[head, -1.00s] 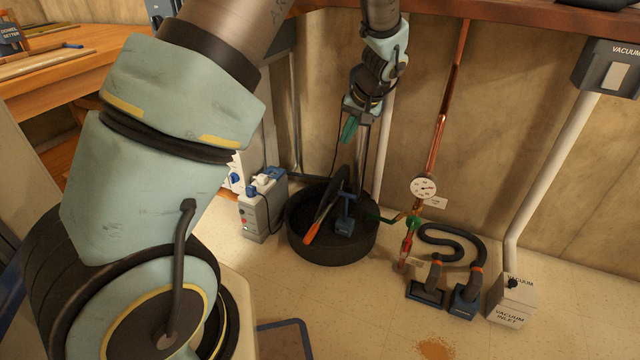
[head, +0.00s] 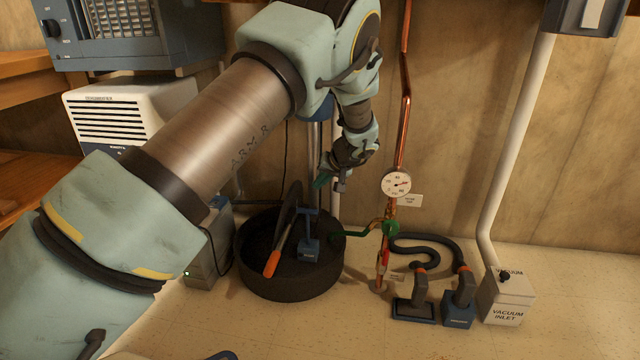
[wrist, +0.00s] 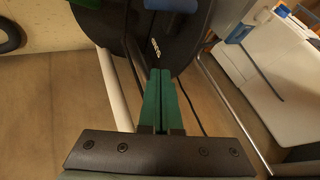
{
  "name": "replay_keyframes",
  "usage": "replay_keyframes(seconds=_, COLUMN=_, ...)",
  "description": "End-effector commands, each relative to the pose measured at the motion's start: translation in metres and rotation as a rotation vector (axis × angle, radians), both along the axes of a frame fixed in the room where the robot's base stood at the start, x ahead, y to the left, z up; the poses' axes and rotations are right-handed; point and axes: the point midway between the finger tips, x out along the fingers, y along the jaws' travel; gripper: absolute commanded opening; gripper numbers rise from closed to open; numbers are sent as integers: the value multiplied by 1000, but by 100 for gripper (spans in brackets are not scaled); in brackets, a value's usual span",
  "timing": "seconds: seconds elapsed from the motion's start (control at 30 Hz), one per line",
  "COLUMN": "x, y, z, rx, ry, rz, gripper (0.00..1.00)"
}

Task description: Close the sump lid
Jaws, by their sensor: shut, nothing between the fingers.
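The sump (head: 290,285) is a round black basin on the floor against the wall. Its dark round lid (head: 292,205) stands steeply up, seen nearly edge-on in the head view. In the wrist view the lid's dark face (wrist: 195,45) with small white lettering fills the upper middle. A bar with an orange end (head: 271,264) slants down at the lid's lower front. My gripper (head: 320,182), with green fingers, is shut and empty to the right of the lid's upper part. The fingers (wrist: 159,75) overlap the lid in the wrist view; I cannot tell if they touch it.
A blue piece (head: 309,248) with an upright post is at the basin, right of the lid. A copper pipe with a gauge (head: 396,184) and green valve (head: 390,228) stands close right. Vacuum heads (head: 413,308) and an inlet box (head: 507,298) are farther right. A dehumidifier (head: 130,112) is left.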

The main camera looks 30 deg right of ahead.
Motion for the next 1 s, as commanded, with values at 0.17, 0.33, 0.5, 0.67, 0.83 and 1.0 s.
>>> replay_keyframes(seconds=0.17, x=24, y=4, z=-35, rx=1, ry=1, rz=2, gripper=0)
replay_keyframes(seconds=0.33, x=44, y=19, z=-38, rx=-2, ry=0, rz=5, gripper=0)
replay_keyframes(seconds=0.5, x=54, y=30, z=-36, rx=-1, ry=1, rz=2, gripper=0)
replay_keyframes(seconds=0.67, x=57, y=34, z=-34, rx=0, ry=1, rz=0, gripper=0)
replay_keyframes(seconds=0.83, x=57, y=34, z=-33, rx=0, ry=1, rz=0, gripper=0)
replay_keyframes(seconds=1.0, x=57, y=34, z=-33, rx=-1, ry=3, rz=1, gripper=0)
